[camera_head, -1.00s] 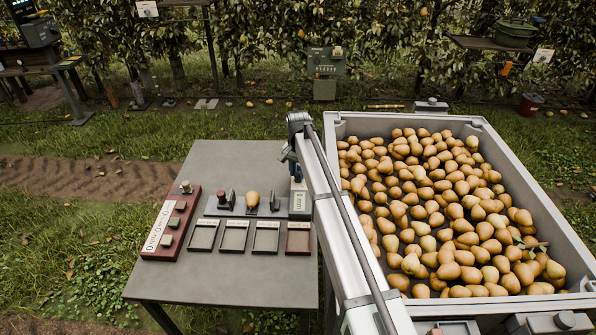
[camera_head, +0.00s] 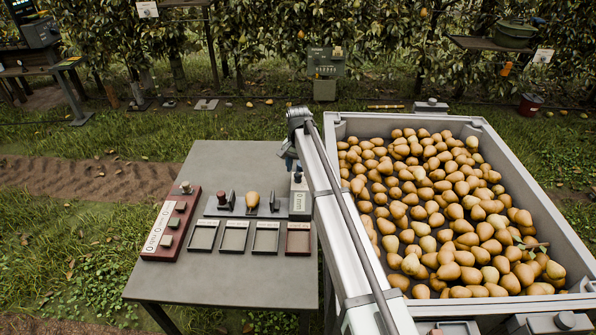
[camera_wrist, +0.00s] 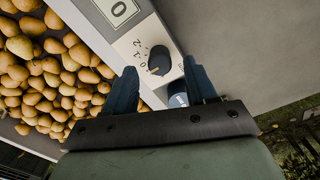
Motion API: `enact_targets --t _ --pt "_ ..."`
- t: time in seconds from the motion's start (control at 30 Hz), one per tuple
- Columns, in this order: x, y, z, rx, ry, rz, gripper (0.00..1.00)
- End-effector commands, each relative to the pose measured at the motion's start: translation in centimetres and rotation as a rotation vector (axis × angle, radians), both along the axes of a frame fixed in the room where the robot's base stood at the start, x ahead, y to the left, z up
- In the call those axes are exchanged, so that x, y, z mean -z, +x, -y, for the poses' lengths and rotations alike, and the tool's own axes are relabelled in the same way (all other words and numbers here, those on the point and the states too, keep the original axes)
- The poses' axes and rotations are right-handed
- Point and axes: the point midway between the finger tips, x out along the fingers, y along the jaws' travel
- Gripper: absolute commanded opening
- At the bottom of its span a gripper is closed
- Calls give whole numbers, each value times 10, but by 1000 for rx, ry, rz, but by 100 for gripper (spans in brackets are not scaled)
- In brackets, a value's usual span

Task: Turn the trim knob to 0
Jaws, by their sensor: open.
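The trim knob (camera_wrist: 159,60) is a dark round knob on a pale panel (camera_wrist: 132,46) in the wrist view. It has a small orange mark at its lower left edge, and printed figures, seemingly 0, 1 and 2, run along its left. My gripper (camera_wrist: 160,78) is open, with two blue fingers. Its tips appear just short of the knob, with nothing held between them. Contact cannot be judged. A display (camera_wrist: 119,10) on the same unit shows 0. In the head view the unit (camera_head: 300,203) stands at the table's right edge, and my arm hides much of the gripper.
On the grey table (camera_head: 185,280) are several small trays (camera_head: 235,236), a pear (camera_head: 252,199) on a rail and a red control box (camera_head: 160,240). A bin (camera_head: 560,235) of pears stands right.

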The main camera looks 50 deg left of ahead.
Motion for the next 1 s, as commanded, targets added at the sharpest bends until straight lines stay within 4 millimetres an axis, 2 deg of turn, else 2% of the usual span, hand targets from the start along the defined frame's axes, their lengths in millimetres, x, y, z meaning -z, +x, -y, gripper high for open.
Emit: enact_targets --t 0.3,0.5,0.7,1.0 --pt "-63 0 -1 0 2 1 56" --pt "-96 0 0 0 1 1 56" --pt "-115 0 0 0 0 0 56" --pt "-121 0 0 0 0 0 56"
